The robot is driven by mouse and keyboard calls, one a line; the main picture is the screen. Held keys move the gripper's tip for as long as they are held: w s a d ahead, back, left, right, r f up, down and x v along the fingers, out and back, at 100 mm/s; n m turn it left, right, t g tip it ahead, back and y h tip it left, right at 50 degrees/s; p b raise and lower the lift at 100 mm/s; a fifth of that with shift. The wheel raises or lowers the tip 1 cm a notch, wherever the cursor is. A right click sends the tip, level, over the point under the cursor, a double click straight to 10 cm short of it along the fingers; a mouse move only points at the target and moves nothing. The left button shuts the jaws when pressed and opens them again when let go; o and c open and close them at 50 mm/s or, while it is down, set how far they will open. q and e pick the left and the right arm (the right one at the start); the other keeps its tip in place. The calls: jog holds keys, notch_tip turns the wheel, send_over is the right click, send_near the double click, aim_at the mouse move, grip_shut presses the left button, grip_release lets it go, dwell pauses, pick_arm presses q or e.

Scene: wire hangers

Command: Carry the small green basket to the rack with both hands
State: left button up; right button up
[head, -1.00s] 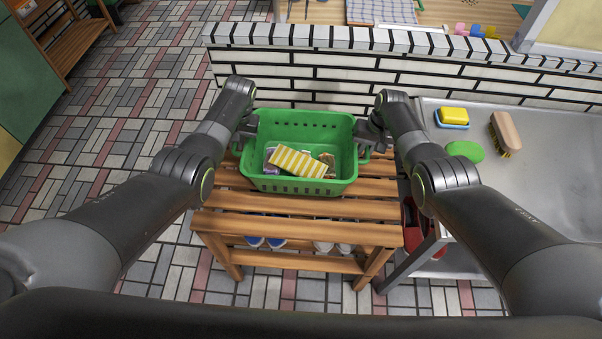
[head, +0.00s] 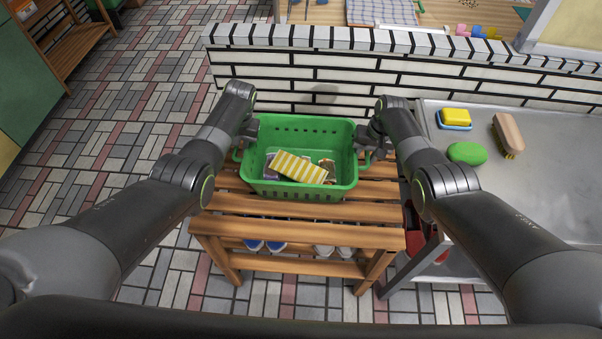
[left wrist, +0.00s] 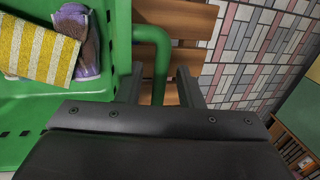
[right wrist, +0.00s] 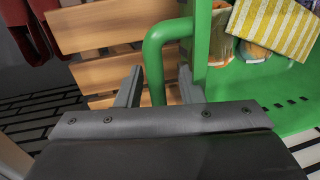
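The small green basket (head: 300,192) sits on the wooden slatted rack (head: 290,232), towards its far side. It appears level and holds a yellow-and-white striped cloth (head: 300,167) and a few small items. My left gripper (left wrist: 160,88) is open, its fingers on either side of the basket's left handle (left wrist: 155,45), with gaps visible. My right gripper (right wrist: 158,88) is open in the same way around the right handle (right wrist: 157,45). The wrist views show no finger pressed on a handle. The basket's underside is hidden.
A low white brick wall (head: 330,75) stands right behind the rack. A metal sink counter (head: 560,190) is close on the right, with a green sponge (head: 466,153), a yellow soap (head: 455,117) and a brush (head: 508,133). Shoes (head: 268,246) lie under the rack. The tiled floor at left is clear.

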jog(key=shift+r, duration=0.1)
pick_arm(q)
jog(key=v, duration=1.1)
jog(key=shift+r, duration=0.2)
pick_arm(e)
notch_tip(320, 180, up, 12)
jog(key=d, duration=0.2)
jog(key=shift+d+f, duration=0.15)
jog(key=shift+f, duration=0.05)
